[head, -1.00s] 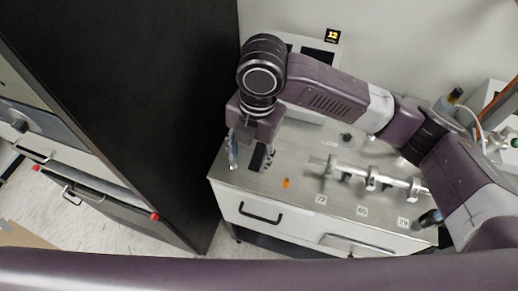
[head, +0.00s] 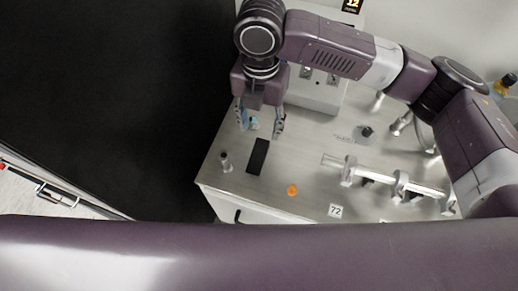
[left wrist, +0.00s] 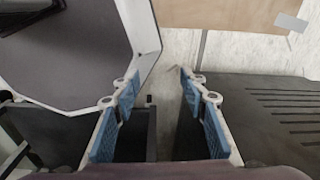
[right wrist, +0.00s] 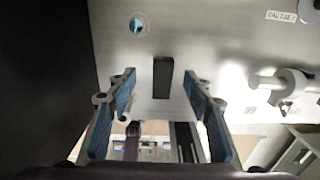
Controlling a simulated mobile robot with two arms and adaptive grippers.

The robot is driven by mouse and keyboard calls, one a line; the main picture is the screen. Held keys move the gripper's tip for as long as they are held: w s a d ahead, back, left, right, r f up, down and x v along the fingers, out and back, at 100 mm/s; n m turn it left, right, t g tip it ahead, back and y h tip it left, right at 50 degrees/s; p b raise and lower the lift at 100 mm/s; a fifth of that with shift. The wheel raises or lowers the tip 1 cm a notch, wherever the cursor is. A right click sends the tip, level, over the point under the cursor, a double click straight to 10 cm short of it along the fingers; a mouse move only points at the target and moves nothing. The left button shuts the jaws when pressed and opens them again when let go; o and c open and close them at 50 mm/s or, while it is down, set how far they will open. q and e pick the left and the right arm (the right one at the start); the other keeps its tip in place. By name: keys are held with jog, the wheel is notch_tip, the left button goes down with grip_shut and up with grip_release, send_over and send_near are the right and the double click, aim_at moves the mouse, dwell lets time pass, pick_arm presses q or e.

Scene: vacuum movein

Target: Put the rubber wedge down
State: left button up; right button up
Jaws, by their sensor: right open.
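The rubber wedge (head: 258,155) is a narrow black block lying on the metal bench top, near its left end. It also shows in the right wrist view (right wrist: 162,78), beyond the fingertips and about midway between them. My right gripper (head: 260,128) is open and empty, with its fingers apart, behind the wedge in the head view and not touching it. My left gripper (left wrist: 155,85) is open and empty in the left wrist view, over the floor and dark equipment, away from the bench. It does not show in the head view.
A small metal post (head: 226,163) stands left of the wedge. A metal rail with clamps (head: 372,176) runs along the right. A tall black cabinet (head: 110,90) stands close on the left.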

aim_at(262, 143)
jog(key=shift+s+f+p, duration=0.1)
jog(key=shift+f+p, duration=0.2)
jog(key=shift+f, duration=0.55)
jog(key=f, duration=0.1)
jog(key=f+p, duration=0.1)
jog(key=f, duration=0.2)
jog(key=shift+d+f+p, duration=0.3)
jog(key=shift+f, duration=0.4)
pick_arm(q)
jog(key=shift+w+d+r, duration=0.1)
jog(key=shift+w+r, duration=0.15)
jog(key=shift+r, duration=0.35)
jog(key=shift+w+r, duration=0.2)
jog(key=shift+r, duration=0.35)
pick_arm(e)
grip_shut()
jog(key=shift+r, duration=0.1)
